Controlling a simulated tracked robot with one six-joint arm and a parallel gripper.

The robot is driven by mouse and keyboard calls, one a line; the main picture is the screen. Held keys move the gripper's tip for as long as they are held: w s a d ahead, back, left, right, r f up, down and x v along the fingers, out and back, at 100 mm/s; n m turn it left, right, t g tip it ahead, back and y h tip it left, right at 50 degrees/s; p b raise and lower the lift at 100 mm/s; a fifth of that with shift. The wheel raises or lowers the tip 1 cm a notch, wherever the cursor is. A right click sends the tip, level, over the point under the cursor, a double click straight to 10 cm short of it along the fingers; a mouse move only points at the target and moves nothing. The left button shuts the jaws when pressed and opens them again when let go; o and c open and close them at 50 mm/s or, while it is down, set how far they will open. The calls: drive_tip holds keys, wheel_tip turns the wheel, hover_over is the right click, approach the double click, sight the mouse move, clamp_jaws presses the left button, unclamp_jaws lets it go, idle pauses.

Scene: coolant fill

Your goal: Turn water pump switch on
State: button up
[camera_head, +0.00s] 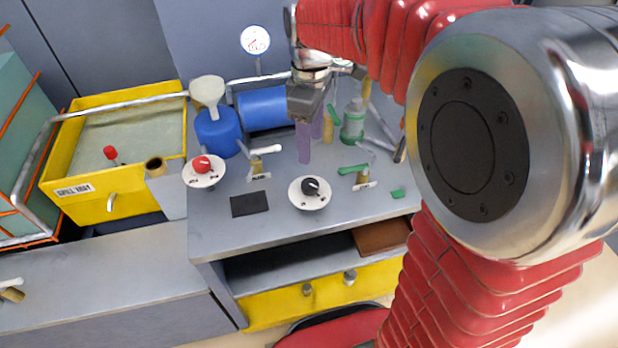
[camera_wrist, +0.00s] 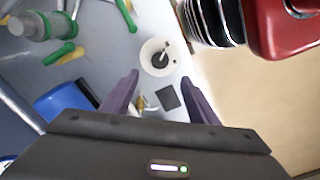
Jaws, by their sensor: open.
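A round white dial with a black knob (camera_head: 311,187) sits on the grey bench top near its front; its lettering is too small to read. It also shows in the wrist view (camera_wrist: 158,57), just beyond and between my fingertips. A second white dial with a red knob (camera_head: 202,165) sits farther left on the bench. I cannot tell from the labels which one is the water pump switch. My gripper (camera_head: 310,148) is open and empty, its purple fingers pointing down behind the black-knob dial. In the wrist view my fingers (camera_wrist: 160,78) are spread apart.
A valve with a white handle (camera_head: 264,150) and one with a green handle (camera_head: 354,170) flank the black-knob dial. A black pad (camera_head: 249,204) lies at the front. Behind stand a blue jug (camera_head: 217,132), a blue cylinder (camera_head: 262,108) and a green-grey bottle (camera_head: 352,122).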

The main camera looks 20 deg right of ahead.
sight(310, 184)
wheel_tip(310, 184, down, 14)
drive_tip(key=shift+r, duration=0.15)
idle(0.6)
drive_tip(key=shift+c, duration=0.6)
drive_tip(key=c, duration=0.9)
